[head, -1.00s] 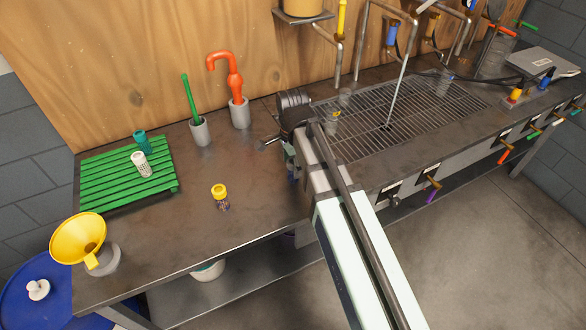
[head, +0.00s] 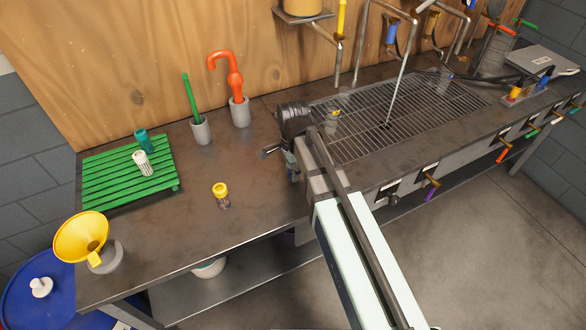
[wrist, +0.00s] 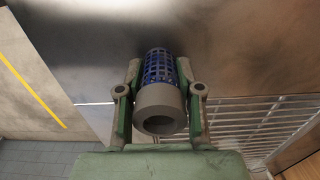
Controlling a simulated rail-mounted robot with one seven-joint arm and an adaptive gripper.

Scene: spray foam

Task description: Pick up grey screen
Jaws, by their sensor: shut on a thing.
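The grey screen shows in the wrist view as a grey ring-shaped collar (wrist: 160,108) with a blue mesh cylinder (wrist: 159,68) beyond it. My gripper (wrist: 158,75) has one green-and-grey finger on each side of the screen and is shut on it. In the head view my gripper (head: 290,165) is at the left end of my arm, over the bench near the grate's left edge. The screen is mostly hidden there by the arm.
The metal bench (head: 180,235) has a yellow-capped screen (head: 221,193), a green rack (head: 110,185) with teal and white screens, two grey holders, and a yellow funnel (head: 82,238). A grate (head: 430,110) lies to the right.

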